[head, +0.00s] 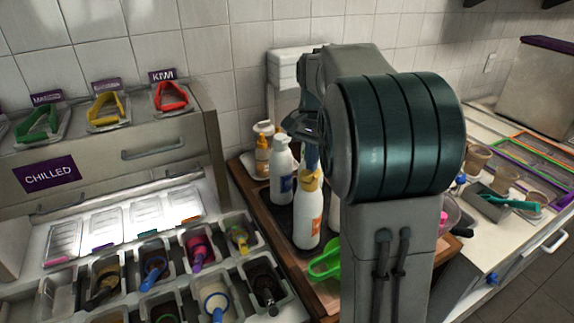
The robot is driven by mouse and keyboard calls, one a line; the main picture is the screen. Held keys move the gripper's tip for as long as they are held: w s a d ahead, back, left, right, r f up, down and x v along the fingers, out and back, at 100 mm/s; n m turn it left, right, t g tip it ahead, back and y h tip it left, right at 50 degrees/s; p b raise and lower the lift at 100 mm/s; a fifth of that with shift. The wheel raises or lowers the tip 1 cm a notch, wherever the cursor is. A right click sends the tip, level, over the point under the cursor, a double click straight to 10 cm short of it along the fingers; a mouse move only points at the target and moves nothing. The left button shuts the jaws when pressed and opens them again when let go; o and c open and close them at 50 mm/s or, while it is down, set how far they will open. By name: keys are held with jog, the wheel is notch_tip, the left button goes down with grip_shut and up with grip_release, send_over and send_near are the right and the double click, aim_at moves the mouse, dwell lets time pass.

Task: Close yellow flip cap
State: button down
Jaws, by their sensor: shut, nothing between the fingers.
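A white bottle (308,226) with an orange label stands upright on a dark tray. It has a yellow cap (310,179) on top; I cannot tell whether its flip lid is open. My gripper (310,143) is shut above this cap, largely in the shadow of my arm. A narrow blue piece shows between them, and I cannot tell what it belongs to or whether the gripper touches the cap. A second white bottle (281,172) with a blue label stands just behind to the left.
An orange-yellow bottle (262,157) stands on a pale tray behind. A bright green scoop (325,261) lies close in front of the white bottle. Topping bins with scoops fill the left; cups (479,157) stand on the right counter.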

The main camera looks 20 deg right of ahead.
jog(key=shift+f, duration=0.35)
notch_tip(320, 180, up, 8)
jog(key=p, duration=0.6)
jog(key=shift+p, duration=0.3)
